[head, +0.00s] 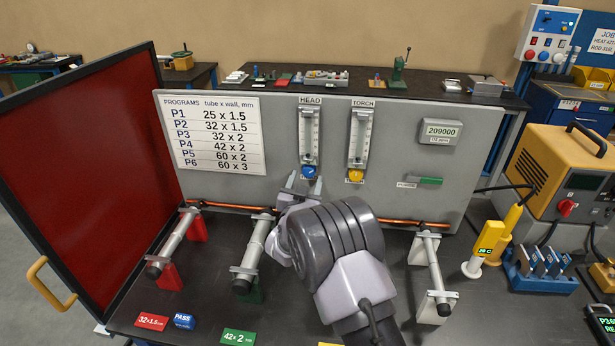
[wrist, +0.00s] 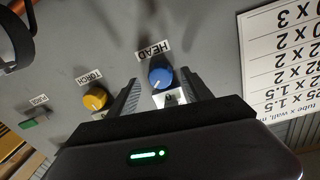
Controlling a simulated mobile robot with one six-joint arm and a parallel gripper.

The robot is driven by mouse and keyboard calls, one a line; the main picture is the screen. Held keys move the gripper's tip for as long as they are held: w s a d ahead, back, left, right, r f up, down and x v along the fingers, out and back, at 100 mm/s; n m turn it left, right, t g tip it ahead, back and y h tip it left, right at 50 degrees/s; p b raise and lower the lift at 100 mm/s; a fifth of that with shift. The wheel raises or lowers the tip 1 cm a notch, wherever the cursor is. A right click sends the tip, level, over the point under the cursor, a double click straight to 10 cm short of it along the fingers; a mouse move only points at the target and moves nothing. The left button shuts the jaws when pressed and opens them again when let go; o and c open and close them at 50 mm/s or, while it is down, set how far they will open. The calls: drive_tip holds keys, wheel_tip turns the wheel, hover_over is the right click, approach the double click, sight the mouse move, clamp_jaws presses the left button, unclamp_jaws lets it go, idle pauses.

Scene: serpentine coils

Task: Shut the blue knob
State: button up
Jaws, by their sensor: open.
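The blue knob (head: 309,171) sits at the foot of the HEAD flow tube (head: 309,135) on the grey panel. In the wrist view the blue knob (wrist: 160,77) lies between and just beyond my open fingertips, under the HEAD label, with a pale pointer mark on its face. My gripper (head: 304,183) is open and empty, with one finger on each side below the knob in the head view. It also shows in the wrist view (wrist: 162,90). I cannot tell whether either finger touches the knob.
The yellow TORCH knob (head: 355,175) is close to the right of the blue one. A green PURGE switch (head: 430,181) is further right. An orange rod (head: 390,220) runs along the panel's foot. A red hinged panel (head: 95,165) stands at left.

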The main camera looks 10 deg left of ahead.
sight(309, 170)
drive_tip(key=shift+w+d, duration=0.1)
drive_tip(key=shift+w, duration=1.3)
drive_tip(key=shift+c, duration=0.2)
clamp_jaws()
drive_tip(key=shift+n+b, duration=0.3)
drive_tip(key=shift+f+n+b, duration=0.1)
drive_tip(key=shift+n+b, duration=0.65)
drive_tip(key=shift+n, duration=0.45)
drive_tip(key=shift+d+n+b, duration=0.1)
drive_tip(key=shift+n+b, duration=0.4)
drive_tip(key=shift+n, duration=1)
